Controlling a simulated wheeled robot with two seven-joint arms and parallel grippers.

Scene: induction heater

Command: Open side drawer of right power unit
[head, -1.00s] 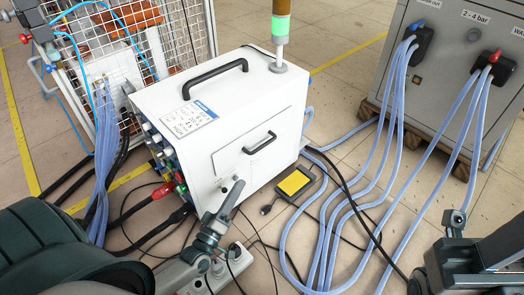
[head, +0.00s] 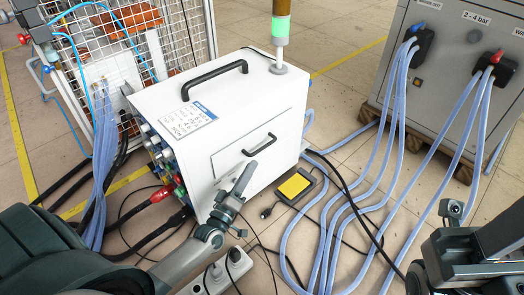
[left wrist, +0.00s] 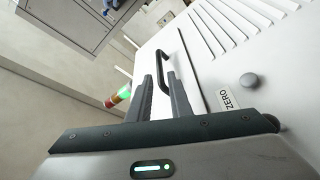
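The white power unit (head: 240,92) stands in the middle of the head view. Its side drawer (head: 232,160) looks closed, flush with the side panel, and has a black bar handle (head: 259,144). My left gripper (head: 245,178) is just below and in front of this handle in the head view.
A yellow-and-black pedal (head: 295,184) and blue hoses (head: 345,215) lie on the floor right of the unit. A grey cabinet (head: 455,75) stands at the back right. A white power strip (head: 215,278) lies below my left gripper. A wire cage (head: 130,45) is at the back left.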

